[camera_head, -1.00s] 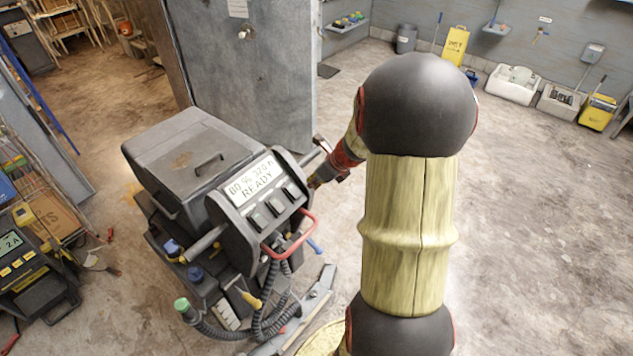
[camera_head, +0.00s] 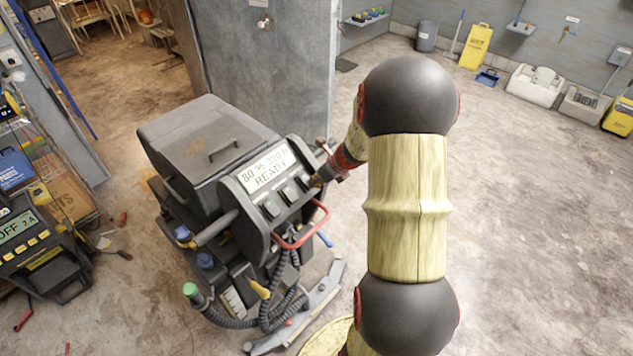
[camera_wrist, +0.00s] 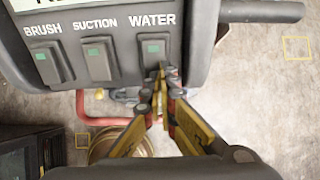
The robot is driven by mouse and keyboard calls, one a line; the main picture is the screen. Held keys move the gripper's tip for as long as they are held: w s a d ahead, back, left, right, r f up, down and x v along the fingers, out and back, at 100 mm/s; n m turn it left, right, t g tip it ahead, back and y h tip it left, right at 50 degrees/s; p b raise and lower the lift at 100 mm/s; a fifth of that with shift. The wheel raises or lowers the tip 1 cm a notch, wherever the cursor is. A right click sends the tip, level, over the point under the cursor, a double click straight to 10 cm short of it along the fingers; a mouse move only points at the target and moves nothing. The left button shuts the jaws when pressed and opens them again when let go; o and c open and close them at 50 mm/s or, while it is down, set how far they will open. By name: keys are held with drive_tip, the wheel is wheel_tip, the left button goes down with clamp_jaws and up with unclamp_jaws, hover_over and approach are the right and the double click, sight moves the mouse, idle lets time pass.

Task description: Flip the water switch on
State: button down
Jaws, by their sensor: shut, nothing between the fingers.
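The water switch (camera_wrist: 153,50) is a grey rocker with a small green patch, under the label WATER at the right of the panel in the wrist view. The suction switch (camera_wrist: 99,60) and brush switch (camera_wrist: 48,63) sit left of it, also with green patches. In the head view my gripper (camera_head: 316,181) partly hides that switch.
A red handle (camera_head: 312,228) loops below the panel, and a dark grip bar (camera_wrist: 260,11) sticks out to its right. Hoses (camera_head: 262,320) hang at the machine's front. A grey wall (camera_head: 270,70) stands behind it. Open floor (camera_head: 530,220) lies to the right.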

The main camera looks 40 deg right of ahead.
drive_tip(key=shift+f, duration=0.15)
drive_tip(key=f+t+b, duration=0.1)
drive_tip(key=b, duration=0.5)
drive_tip(key=shift+f, duration=0.15)
drive_tip(key=t+b, duration=0.1)
drive_tip(key=b, duration=0.3)
drive_tip(key=shift+f, duration=0.15)
drive_tip(key=shift+r+p, duration=0.25)
drive_tip(key=shift+p, duration=0.15)
drive_tip(key=shift+w+r+p, duration=0.1)
drive_tip(key=shift+r+p, duration=0.65)
drive_tip(key=shift+r, duration=0.1)
